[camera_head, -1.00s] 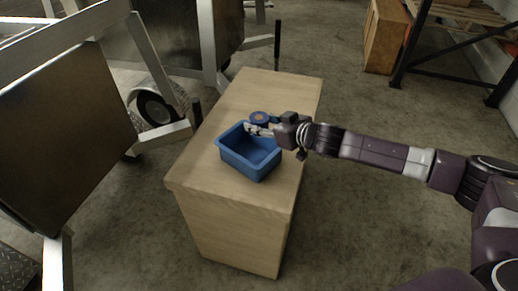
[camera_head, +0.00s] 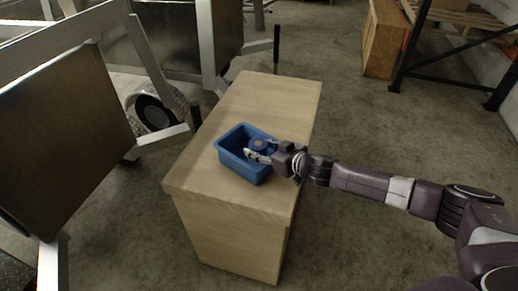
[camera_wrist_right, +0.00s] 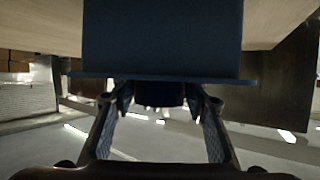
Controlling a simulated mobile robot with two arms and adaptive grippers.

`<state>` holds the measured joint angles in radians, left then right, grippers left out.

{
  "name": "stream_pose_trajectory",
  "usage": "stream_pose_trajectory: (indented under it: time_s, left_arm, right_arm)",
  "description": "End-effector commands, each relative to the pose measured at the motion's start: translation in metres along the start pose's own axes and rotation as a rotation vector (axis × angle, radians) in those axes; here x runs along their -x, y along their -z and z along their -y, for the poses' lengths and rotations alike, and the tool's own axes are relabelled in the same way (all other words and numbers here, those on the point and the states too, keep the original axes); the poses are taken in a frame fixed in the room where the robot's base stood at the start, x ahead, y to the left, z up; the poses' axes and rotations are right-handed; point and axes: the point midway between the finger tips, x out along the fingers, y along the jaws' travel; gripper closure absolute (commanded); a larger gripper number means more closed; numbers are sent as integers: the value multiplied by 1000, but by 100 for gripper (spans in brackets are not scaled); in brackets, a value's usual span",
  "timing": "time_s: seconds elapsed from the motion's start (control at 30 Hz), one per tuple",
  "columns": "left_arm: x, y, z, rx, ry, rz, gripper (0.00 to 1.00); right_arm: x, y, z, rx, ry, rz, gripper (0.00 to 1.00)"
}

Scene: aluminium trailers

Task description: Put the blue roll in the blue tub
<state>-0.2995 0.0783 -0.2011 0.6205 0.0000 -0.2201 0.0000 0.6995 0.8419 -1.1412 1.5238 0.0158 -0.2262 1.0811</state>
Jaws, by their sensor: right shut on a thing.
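The blue tub (camera_head: 232,165) stands open on the wooden cabinet top. The blue roll (camera_head: 257,144), with a brownish centre, is between the fingers of my right gripper (camera_head: 258,154), which is shut on it. In the head view the roll overlaps the right part of the tub's opening. In the right wrist view the tub's dark blue wall (camera_wrist_right: 162,38) fills the upper middle, and the roll (camera_wrist_right: 160,94) shows dark between the fingers (camera_wrist_right: 160,104), beside the tub's rim. How high the roll is above the tub's floor I cannot tell. My left gripper is not in view.
The wooden cabinet (camera_head: 262,100) has a clear top behind the tub. A metal trailer frame with a wheel (camera_head: 154,111) stands to the left. A wooden crate (camera_head: 384,40) and a dark rack (camera_head: 420,45) are at the back right.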

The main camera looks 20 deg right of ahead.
Motion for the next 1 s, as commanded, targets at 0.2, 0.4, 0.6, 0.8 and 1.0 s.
stream_pose_trajectory:
  time_s: [0.2,0.4,0.6,0.8,1.0]
  left_arm:
    - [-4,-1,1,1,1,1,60]
    - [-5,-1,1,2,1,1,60]
    - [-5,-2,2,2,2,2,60]
    - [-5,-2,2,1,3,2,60]
    - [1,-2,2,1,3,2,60]
  right_arm:
    - [-3,-7,0,-1,1,0,85]
    - [-5,-11,0,-1,1,0,85]
    - [-4,-12,0,-1,0,2,43]
    - [-4,-12,0,-1,-1,3,41]
    - [0,-1,-1,2,-2,1,41]
